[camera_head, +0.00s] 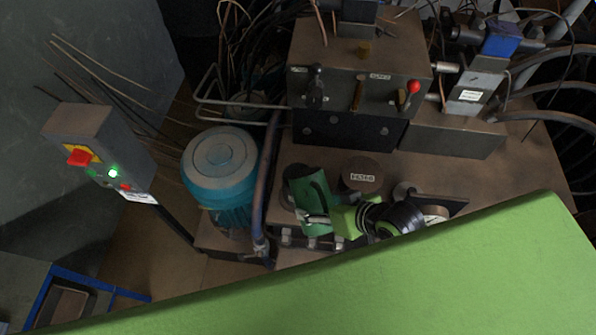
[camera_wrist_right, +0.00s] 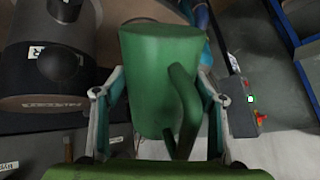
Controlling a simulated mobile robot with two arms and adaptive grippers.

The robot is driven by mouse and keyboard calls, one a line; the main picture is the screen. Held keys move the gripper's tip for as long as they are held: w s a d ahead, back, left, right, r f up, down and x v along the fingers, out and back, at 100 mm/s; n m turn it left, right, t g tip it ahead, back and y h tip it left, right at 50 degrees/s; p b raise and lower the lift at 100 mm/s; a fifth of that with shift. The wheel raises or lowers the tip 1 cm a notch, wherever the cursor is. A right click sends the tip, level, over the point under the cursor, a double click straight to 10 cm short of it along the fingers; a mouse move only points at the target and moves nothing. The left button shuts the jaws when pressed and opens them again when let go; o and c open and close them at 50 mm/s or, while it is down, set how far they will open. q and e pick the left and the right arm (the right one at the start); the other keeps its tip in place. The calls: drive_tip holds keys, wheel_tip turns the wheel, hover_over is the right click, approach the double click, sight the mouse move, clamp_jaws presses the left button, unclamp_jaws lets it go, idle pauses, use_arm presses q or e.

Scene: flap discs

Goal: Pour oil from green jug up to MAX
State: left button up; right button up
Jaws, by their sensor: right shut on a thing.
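The green jug (camera_head: 308,190) is over the tank top of the machine, just left of the round FILTER cap (camera_head: 362,174). My right gripper (camera_head: 318,219) is shut on the jug, coming in from the right. In the right wrist view the jug (camera_wrist_right: 155,75) stands large between the two fingers (camera_wrist_right: 158,98), its handle facing the camera. I cannot tell from these views whether the jug touches the tank top or is tilted. No oil stream shows. The MAX mark is not visible. My left gripper is not in view.
A teal motor (camera_head: 218,165) stands left of the jug, with a dark hose (camera_head: 268,170) between. Behind is a valve block (camera_head: 355,75) with levers, one red-knobbed. A control box (camera_head: 98,150) with a green light stands at left. Cables and hoses crowd the back right.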

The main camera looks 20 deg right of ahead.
drive_tip(key=shift+w+r+g+p, duration=0.15)
drive_tip(key=shift+r+g+p, duration=0.4)
drive_tip(key=shift+p, duration=0.2)
drive_tip(key=shift+w+r+g+p, duration=0.1)
drive_tip(key=shift+w+g+p, duration=0.05)
drive_tip(key=shift+g+p, duration=0.45)
drive_tip(key=shift+w+a+r+g+h+p, duration=0.1)
drive_tip(key=shift+w+r+g+h+p, duration=0.1)
drive_tip(key=shift+r+g+p, duration=0.2)
drive_tip(key=shift+w+r+g+h+p, duration=0.1)
drive_tip(key=shift+r+g+h+p, duration=0.15)
drive_tip(key=shift+p, duration=0.2)
idle(2.2)
